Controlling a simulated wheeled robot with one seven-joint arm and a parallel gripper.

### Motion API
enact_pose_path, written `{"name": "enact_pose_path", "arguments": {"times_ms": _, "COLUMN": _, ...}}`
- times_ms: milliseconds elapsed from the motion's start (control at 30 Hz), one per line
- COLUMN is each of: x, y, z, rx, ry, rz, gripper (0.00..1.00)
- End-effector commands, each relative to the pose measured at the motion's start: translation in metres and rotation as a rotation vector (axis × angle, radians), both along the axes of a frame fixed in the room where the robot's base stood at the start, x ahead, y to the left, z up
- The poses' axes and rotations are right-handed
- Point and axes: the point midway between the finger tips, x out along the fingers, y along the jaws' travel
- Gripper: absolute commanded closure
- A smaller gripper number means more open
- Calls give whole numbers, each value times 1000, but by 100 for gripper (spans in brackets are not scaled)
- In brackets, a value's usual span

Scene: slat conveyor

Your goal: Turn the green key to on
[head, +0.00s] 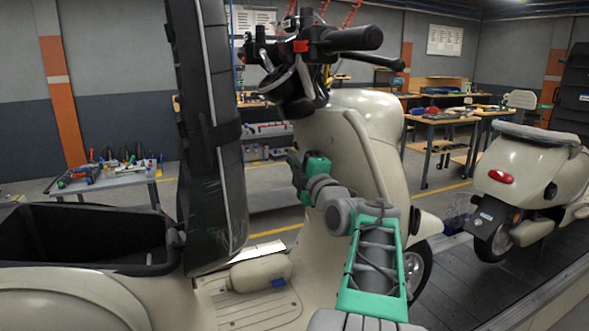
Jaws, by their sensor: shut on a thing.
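A cream scooter stands in front of me, with its inner leg shield (345,150) facing left and its dark handlebars (310,45) above. My gripper (292,160) is at the leg shield's inner face, below the handlebars. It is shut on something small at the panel. The green key cannot be made out; my gripper's jaws and wrist hide the spot where it would sit. The green patch behind the jaws is part of my own wrist.
The scooter's raised black seat (210,130) and open storage bin (85,235) stand close left of my arm. Another cream scooter (530,180) stands right on the slat conveyor (490,285). Tool tables (445,120) are at the back.

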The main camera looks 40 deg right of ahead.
Motion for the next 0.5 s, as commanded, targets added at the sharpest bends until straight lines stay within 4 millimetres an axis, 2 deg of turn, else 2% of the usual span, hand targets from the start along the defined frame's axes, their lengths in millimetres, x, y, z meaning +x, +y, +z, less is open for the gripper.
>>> {"name": "enact_pose_path", "arguments": {"times_ms": 500, "x": 0, "y": 0, "z": -1, "rx": -21, "ry": -72, "rz": -8, "gripper": 100}}
